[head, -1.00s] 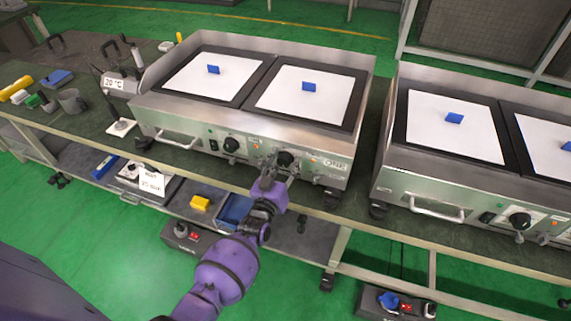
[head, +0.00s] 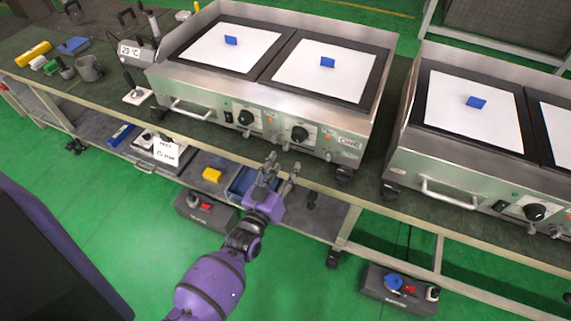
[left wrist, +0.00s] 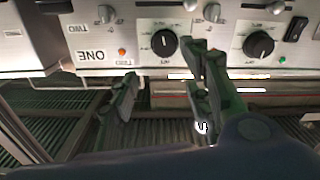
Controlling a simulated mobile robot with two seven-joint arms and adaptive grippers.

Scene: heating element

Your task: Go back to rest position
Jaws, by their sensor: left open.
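My left gripper (head: 279,172) is open and empty in the head view, in front of the workbench edge and below the left heating unit (head: 318,133). In the left wrist view its two fingers (left wrist: 165,98) are spread apart with nothing between them. Beyond them is the unit's front panel, with a black knob (left wrist: 164,42) and a second black knob (left wrist: 259,44). The fingers look apart from the knobs. In the head view these knobs are the right one (head: 299,134) and the left one (head: 246,118). My right gripper is not in view.
A second heating unit (head: 404,163) stands to the right on the bench. Both units carry white sheets with blue pieces. A lower shelf holds a blue bin (head: 236,187) and a yellow block (head: 212,175). Green floor (head: 120,215) is free in front.

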